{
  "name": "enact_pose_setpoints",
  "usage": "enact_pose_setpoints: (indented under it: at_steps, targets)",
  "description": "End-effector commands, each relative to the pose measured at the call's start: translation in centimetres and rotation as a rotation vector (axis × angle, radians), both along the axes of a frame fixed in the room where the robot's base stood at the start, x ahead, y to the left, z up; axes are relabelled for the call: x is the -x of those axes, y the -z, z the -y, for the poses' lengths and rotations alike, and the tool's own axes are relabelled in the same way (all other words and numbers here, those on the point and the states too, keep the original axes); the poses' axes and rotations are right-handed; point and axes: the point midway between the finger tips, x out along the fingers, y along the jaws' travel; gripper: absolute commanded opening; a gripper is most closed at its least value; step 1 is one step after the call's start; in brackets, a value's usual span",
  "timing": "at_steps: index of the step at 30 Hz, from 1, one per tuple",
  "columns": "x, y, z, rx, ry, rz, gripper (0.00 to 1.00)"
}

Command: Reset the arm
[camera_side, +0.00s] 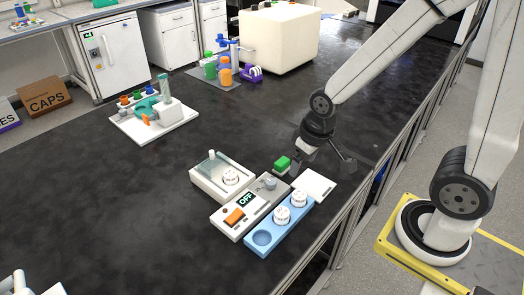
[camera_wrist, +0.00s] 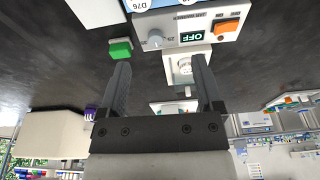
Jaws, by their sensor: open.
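My gripper (camera_side: 322,160) is above the black bench, behind the white pad and close to the green block. Its two fingers are spread and nothing sits between them. In the wrist view my gripper (camera_wrist: 160,75) points toward the devices, and its dark fingers are wide apart. I cannot tell if the gripper touches anything.
A white device (camera_side: 229,218) reads OFF and has an orange switch. A blue rack (camera_side: 262,238) with white-capped items and a white pad (camera_side: 314,184) lie beside it. A smaller white device (camera_side: 208,185) stands left. A cream box (camera_side: 279,38) is at the back.

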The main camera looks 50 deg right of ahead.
Motion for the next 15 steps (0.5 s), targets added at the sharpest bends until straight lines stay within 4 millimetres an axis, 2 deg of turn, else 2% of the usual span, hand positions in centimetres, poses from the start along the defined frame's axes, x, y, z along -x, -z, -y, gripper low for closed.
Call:
enact_pose_setpoints:
  at_steps: [6, 15]
  targets:
    - [1.28, -0.34, -0.17, 0.005, -0.026, 0.021, 0.84]
    - [1.33, -0.34, -0.17, 0.005, -0.027, 0.022, 0.84]
